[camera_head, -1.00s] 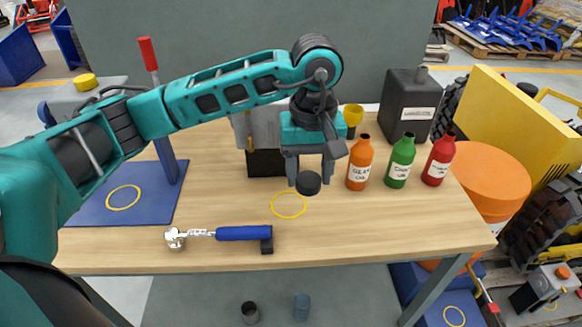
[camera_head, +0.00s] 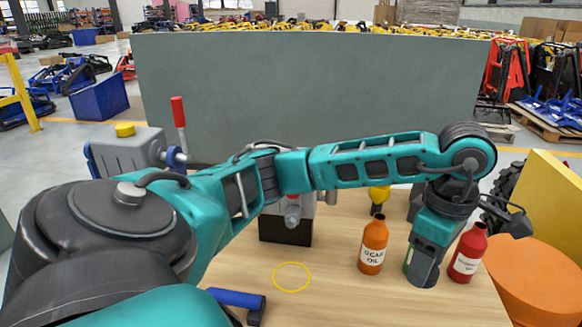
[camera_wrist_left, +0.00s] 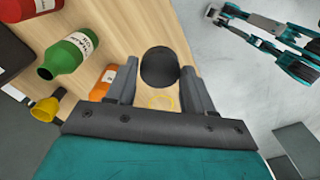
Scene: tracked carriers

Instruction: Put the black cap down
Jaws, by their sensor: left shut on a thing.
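My left gripper (camera_head: 424,272) is in front of the green bottle in the head view, near the table's right side. It is shut on the black cap (camera_wrist_left: 159,67), which shows between the fingers in the left wrist view. The cap is hidden in the head view. A yellow ring marking (camera_head: 291,277) lies on the bare table, well left of the gripper; a yellow ring also shows below the cap in the wrist view. A teal arm, apparently my right one, shows at the wrist view's top right; its gripper (camera_wrist_left: 215,15) is too small to read.
The orange bottle (camera_head: 373,248) and red bottle (camera_head: 467,254) flank the gripper. The green bottle (camera_wrist_left: 70,57) is mostly hidden in the head view. A blue-handled tool (camera_head: 236,298) lies at the front. The table (camera_head: 340,300) is clear around the ring.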

